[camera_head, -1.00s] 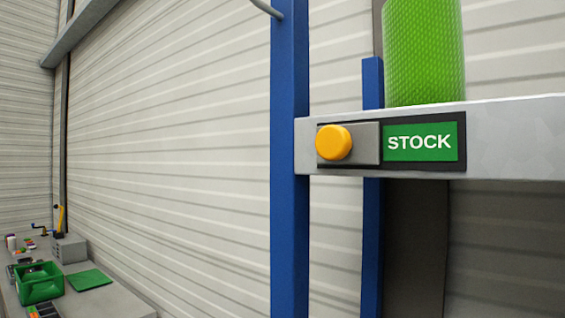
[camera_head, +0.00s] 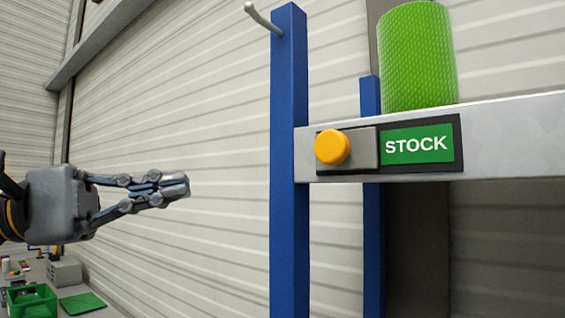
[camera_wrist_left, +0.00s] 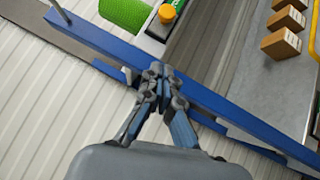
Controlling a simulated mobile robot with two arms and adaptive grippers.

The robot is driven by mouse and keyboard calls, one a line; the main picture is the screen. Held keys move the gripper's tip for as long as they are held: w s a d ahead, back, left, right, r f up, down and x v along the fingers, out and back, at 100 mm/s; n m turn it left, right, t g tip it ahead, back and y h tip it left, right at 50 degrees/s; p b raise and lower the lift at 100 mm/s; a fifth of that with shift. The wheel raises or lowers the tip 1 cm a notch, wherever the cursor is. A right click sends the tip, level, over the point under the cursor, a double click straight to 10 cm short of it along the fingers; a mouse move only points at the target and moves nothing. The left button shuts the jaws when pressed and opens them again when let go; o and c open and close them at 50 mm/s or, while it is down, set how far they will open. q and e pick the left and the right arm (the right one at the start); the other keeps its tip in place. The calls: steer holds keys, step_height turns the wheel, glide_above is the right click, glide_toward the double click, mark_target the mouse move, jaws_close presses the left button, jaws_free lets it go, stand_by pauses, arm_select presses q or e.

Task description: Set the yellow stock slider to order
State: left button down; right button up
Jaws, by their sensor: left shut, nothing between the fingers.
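The yellow slider knob (camera_head: 332,147) sits at the left end of its dark track on the shelf's front edge. To its right a green panel reading STOCK (camera_head: 416,144) is uncovered. My left gripper (camera_head: 186,186) is shut and empty, left of the blue post and apart from the knob. In the left wrist view the gripper (camera_wrist_left: 160,72) points toward the blue post, and the yellow knob (camera_wrist_left: 167,13) shows beyond it near the top. My right gripper is not in view.
A blue post (camera_head: 289,110) stands between my left gripper and the slider. A green net roll (camera_head: 417,56) stands on the grey shelf (camera_head: 520,135). Cardboard boxes (camera_wrist_left: 281,43) show in the left wrist view. A green bin (camera_head: 30,300) is at lower left.

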arm_select(q)
steer(key=shift+d, duration=0.5)
steer(key=p, duration=0.7)
glide_toward(337, 148)
steer(key=w+d, duration=0.4)
steer(key=d, duration=0.1)
steer(key=shift+a+r, duration=0.15)
steer(key=shift+r, duration=0.2)
steer(key=shift+w, duration=0.1)
